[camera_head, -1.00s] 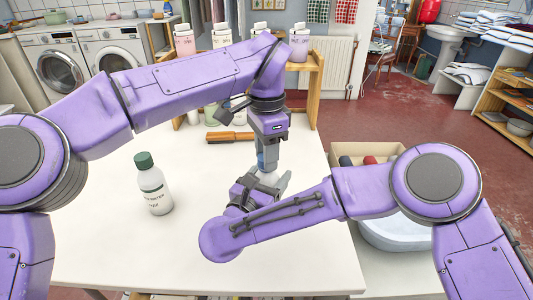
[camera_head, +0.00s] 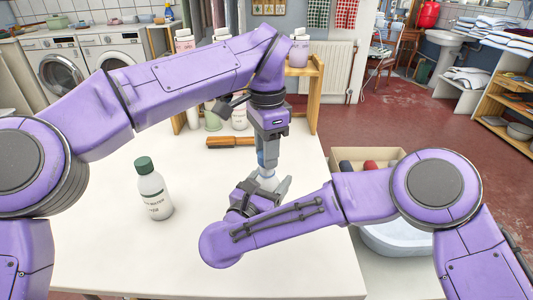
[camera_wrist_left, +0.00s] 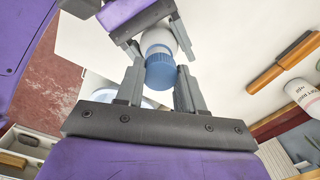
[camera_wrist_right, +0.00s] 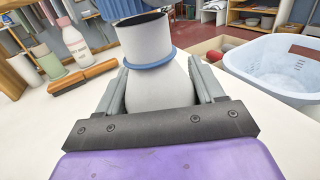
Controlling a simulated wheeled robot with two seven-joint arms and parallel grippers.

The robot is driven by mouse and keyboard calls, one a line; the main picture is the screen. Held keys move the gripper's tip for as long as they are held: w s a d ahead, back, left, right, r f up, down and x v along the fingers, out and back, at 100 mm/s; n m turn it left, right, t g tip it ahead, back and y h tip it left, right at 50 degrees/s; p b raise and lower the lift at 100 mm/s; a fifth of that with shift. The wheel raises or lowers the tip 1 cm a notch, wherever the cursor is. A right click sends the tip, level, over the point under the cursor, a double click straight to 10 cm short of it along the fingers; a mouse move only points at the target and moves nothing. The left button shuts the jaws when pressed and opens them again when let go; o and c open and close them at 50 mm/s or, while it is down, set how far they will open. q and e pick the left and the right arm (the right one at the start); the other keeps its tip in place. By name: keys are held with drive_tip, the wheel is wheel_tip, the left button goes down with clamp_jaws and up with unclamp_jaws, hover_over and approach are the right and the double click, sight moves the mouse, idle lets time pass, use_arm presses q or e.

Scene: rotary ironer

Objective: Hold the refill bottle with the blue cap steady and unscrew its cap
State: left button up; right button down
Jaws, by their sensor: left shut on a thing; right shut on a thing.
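The white refill bottle (camera_wrist_right: 160,92) stands upright between the fingers of my right gripper (camera_head: 266,186), which is shut on its body. A blue ring (camera_wrist_right: 152,60) sits around its neck, and a dark opening edge shows at the neck's top. The ribbed blue cap (camera_wrist_right: 125,8) is just above the neck and looks apart from it. My left gripper (camera_head: 266,158) points down from above, shut on the cap, which shows between its fingers in the left wrist view (camera_wrist_left: 160,72). In the head view my grippers hide most of the bottle.
A white bottle with a green cap (camera_head: 153,190) stands on the white table (camera_head: 110,255) at left. A wooden-handled brush (camera_head: 231,142) lies behind the grippers, before a wooden shelf with several bottles. A light-blue basin (camera_wrist_right: 278,70) is to the right. The table's front left is clear.

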use_arm(q)
drive_tip(key=shift+r, duration=0.1)
drive_tip(key=shift+r, duration=2)
use_arm(e)
drive_tip(key=shift+c, duration=0.3)
unclamp_jaws()
